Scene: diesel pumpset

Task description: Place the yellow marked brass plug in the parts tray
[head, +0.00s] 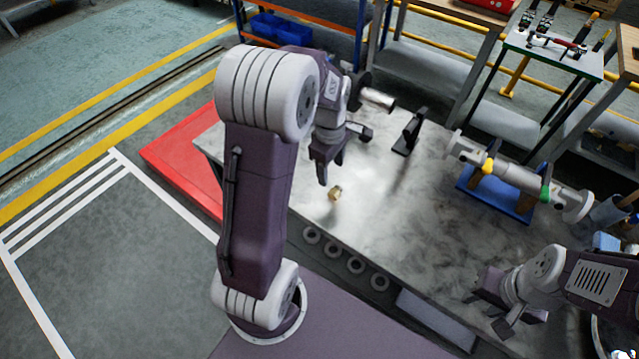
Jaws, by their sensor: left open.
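A small brass plug (335,193) lies on the grey worktable (400,228), near its left part. It is too small to make out a yellow mark. My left gripper (343,165) is open and empty, pointing down just above and behind the plug, apart from it. My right gripper (486,316) is at the table's front right, with its fingers spread and nothing visible between them. No tray is clearly recognizable as the parts tray; a pale flat rectangular piece (434,318) lies at the table's front edge.
A pipe assembly (515,176) with yellow and green bands rests on a blue stand (482,204) at the right. A dark bracket (410,132) stands at the back. Several grey rings (345,257) line the front edge. The table's middle is clear.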

